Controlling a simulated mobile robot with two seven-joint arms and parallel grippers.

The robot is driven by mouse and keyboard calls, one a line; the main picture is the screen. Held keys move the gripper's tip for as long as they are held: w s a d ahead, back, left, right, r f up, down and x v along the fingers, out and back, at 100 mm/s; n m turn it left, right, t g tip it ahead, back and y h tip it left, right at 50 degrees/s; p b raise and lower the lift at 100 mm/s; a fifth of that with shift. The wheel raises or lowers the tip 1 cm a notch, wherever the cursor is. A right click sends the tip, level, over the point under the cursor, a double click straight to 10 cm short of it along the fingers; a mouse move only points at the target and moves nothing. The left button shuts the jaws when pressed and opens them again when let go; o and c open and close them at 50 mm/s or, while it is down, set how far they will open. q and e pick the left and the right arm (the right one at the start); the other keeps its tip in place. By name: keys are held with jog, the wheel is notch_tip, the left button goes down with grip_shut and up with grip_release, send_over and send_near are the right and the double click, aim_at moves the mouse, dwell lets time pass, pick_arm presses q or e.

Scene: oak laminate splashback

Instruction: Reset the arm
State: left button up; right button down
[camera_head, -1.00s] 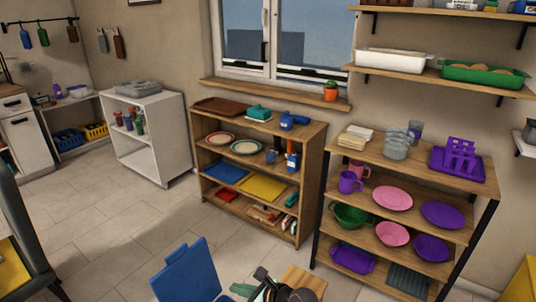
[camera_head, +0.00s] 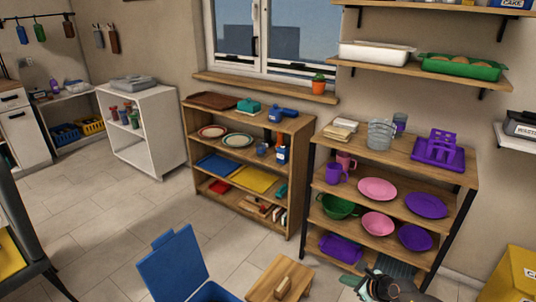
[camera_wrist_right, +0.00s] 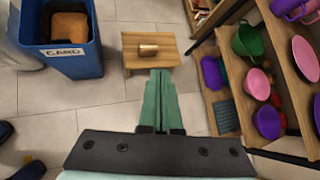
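My right gripper (camera_head: 350,281) shows at the bottom edge of the head view, right of a small wooden stool. Its green fingers also show in the right wrist view (camera_wrist_right: 160,74), side by side with no clear gap, and nothing is seen between them. They point toward the wooden stool (camera_wrist_right: 135,62) on the floor, which lies beyond the tips. My left gripper is not in view.
A blue bin labelled CARD (camera_wrist_right: 88,68) stands left of the stool (camera_head: 265,288). An open shelf (camera_head: 385,153) with purple, pink and green dishes is close behind my right gripper. A yellow bin (camera_head: 512,278) stands at the right.

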jog(key=d, duration=0.5)
jog(key=s+a+f+m+t+y, duration=0.1)
jog(key=s+a+m, duration=0.3)
jog(key=s+m, duration=0.3)
jog(key=s+a+f+m+t, duration=0.1)
jog(key=s+a+m, duration=0.2)
jog(key=s+m, duration=0.35)
jog(key=s+d+m+g+h, duration=0.1)
jog(key=s+d+m+h, duration=0.15)
jog(key=s+m, duration=0.8)
jog(key=s+d+m+g+h, duration=0.15)
jog(key=s+d+m, duration=0.25)
jog(key=s+m, duration=0.7)
jog(key=w+a+m+t, duration=0.1)
jog(key=w+a+m, duration=0.3)
jog(key=a+m, duration=0.6)
jog(key=shift+n+t+y, duration=0.25)
jog(key=shift+n+y, duration=0.15)
jog(key=shift+n, duration=0.4)
jog(key=r+p, duration=0.3)
jog(key=a+r+p, duration=0.1)
jog(key=r, duration=0.1)
jog(key=shift+s+p, duration=0.25)
jog(key=shift+p, duration=0.1)
